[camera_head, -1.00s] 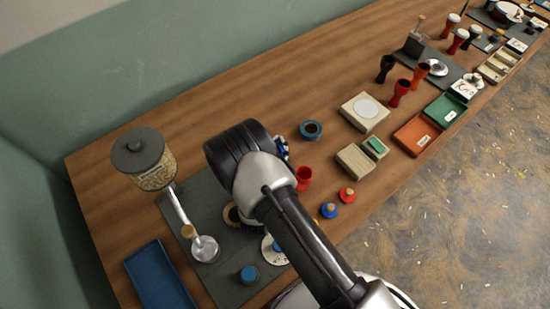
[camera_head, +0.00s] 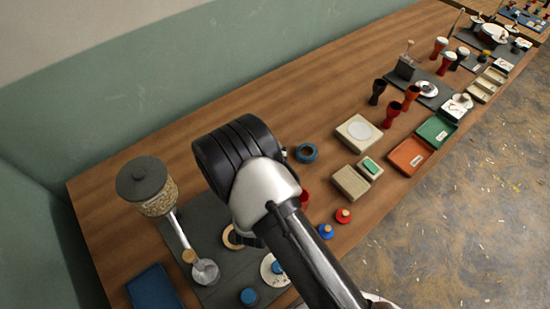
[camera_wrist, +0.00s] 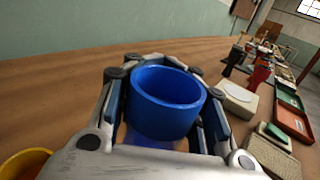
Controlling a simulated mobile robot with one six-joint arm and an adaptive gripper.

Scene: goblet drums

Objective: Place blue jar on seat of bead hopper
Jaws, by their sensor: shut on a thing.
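The blue jar (camera_wrist: 166,103), a round open-topped cup, sits between the fingers of my gripper (camera_wrist: 165,85) in the wrist view. The gripper is shut on its sides, and its mouth faces up. In the head view my arm hides the jar and fingers. The bead hopper (camera_head: 160,199) stands at the left of the table, a clear bead-filled container with a dark lid. A chute runs from it down to a round metal dish (camera_head: 205,272), which looks like its seat. My gripper is to the right of the hopper, apart from it.
A dark mat (camera_head: 222,238) lies under the chute, with a blue tray (camera_head: 153,290) at left. A red cup (camera_head: 305,199), a teal ring (camera_head: 306,153) and pale blocks (camera_head: 350,183) stand to the right. The table's back strip is clear.

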